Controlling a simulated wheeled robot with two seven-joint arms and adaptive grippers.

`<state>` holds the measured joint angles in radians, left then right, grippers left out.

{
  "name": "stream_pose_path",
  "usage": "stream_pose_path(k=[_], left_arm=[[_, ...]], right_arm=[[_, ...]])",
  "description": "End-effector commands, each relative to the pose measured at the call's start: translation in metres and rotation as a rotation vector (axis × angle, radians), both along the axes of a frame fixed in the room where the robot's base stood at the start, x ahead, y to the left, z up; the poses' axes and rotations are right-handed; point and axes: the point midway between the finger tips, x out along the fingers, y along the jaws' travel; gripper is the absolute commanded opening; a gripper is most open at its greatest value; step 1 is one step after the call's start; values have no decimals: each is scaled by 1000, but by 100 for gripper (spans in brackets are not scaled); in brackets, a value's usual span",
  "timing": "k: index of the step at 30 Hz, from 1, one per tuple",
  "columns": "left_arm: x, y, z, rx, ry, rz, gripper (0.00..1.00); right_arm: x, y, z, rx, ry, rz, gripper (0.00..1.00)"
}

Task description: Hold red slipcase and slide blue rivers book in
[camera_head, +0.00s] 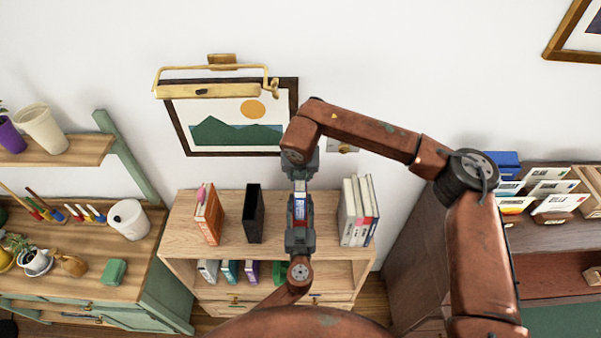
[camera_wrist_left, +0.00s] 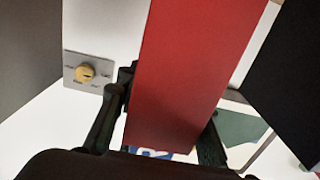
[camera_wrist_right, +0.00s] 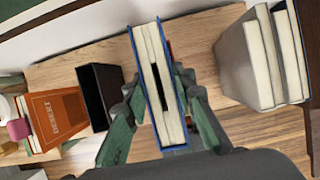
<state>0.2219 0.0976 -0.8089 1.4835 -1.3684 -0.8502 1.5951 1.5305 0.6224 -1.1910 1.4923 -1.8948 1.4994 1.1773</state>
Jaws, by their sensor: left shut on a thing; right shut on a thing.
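The red slipcase (camera_wrist_left: 190,75) fills the middle of the left wrist view, with my left gripper (camera_head: 300,232) shut on it. The blue rivers book (camera_head: 300,207) shows as a small blue and white strip between my two grippers in the head view. In the right wrist view the blue book (camera_wrist_right: 177,85) shows its blue covers and pale page edges. My right gripper (camera_head: 300,186) is shut on it from above. A bit of red shows just behind the book there. How far the book and slipcase overlap is hidden.
Below is a wooden shelf with an orange book (camera_head: 208,215), a black slipcase (camera_head: 253,212) to the left and pale books (camera_head: 356,210) to the right. Bare shelf top lies between. A framed picture (camera_head: 228,118) and a wall plate with a brass knob (camera_wrist_left: 86,72) are behind.

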Motion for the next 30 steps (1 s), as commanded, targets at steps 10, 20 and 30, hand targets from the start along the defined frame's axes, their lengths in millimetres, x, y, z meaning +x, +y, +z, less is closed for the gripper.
stream_pose_path(k=[10,20,30], left_arm=[[0,0,0,0,0,0,6],[0,0,0,0,0,0,6],[0,0,0,0,0,0,6]], right_arm=[[0,1,-10,1,-3,0,0],[0,1,-22,2,-2,1,0],[0,0,-34,1,-2,-1,0]])
